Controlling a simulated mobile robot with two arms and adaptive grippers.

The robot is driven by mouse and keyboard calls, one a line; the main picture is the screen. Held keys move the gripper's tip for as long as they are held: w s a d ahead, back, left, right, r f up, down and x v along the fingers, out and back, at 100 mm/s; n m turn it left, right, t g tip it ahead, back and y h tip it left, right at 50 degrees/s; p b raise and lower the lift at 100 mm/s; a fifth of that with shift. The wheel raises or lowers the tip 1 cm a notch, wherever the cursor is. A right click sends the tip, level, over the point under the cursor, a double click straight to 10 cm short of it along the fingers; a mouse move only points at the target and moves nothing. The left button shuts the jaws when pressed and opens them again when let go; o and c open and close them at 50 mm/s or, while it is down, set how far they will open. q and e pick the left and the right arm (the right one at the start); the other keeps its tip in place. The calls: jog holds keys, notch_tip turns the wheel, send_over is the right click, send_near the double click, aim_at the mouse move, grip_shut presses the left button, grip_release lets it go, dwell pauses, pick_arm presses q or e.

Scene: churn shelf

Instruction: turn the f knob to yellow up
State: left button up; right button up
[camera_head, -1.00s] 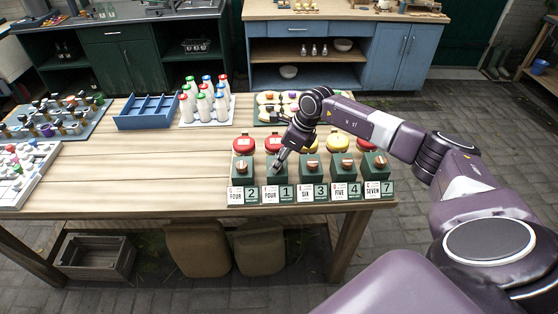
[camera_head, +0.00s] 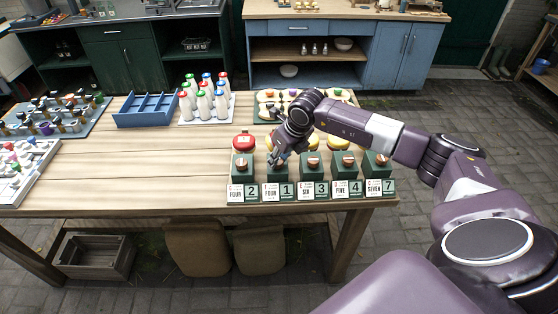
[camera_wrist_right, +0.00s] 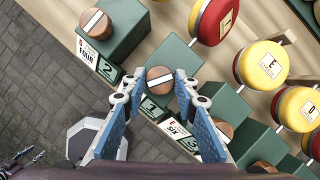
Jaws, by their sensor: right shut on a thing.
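A row of green boxes with round wooden knobs stands at the table's front edge. My right gripper (camera_head: 273,163) is at the second box from the left, with the number 1 card. In the right wrist view its two blue-padded fingers (camera_wrist_right: 160,78) are on either side of that box's knob (camera_wrist_right: 160,82), shut on it. A pale stripe crosses the knob nearly level in that view. The disc behind that box (camera_wrist_right: 213,18) looks mostly red with some yellow at its edge and a cream plate. The small letters on the cards are hard to read. My left gripper is out of view.
Neighbouring knobs stand close on both sides, such as the number 2 box's knob (camera_wrist_right: 96,22) and the number 3 box's knob (camera_head: 313,161). White bottles (camera_head: 205,100) and a blue divided tray (camera_head: 146,110) are further back. The table's left-middle is clear.

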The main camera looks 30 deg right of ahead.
jog(key=m+b, duration=0.1)
jog(key=m+h+b, duration=0.1)
jog(key=m, duration=0.1)
jog(key=shift+w+a+f+m+b, duration=0.1)
jog(key=shift+a+f+m+b, duration=0.05)
jog(key=shift+m+b, duration=0.2)
jog(key=m+h+b, duration=0.1)
jog(key=m+b, duration=0.2)
jog(key=shift+a+m+h, duration=0.1)
jog(key=shift+m+h, duration=0.15)
jog(key=shift+h, duration=0.15)
jog(key=m+g+b, duration=0.1)
jog(key=m, duration=0.1)
jog(key=shift+w+m+h+b, duration=0.1)
jog(key=shift+m+h+b, duration=0.2)
jog(key=shift+h+b, duration=0.1)
jog(key=shift+r+m+g+h+b, duration=0.2)
jog(key=shift+m+g+h+b, duration=0.15)
jog(key=shift+m+b, duration=0.6)
jog(key=shift+m, duration=0.35)
jog(key=o, duration=1.1)
jog(key=shift+o, duration=0.2)
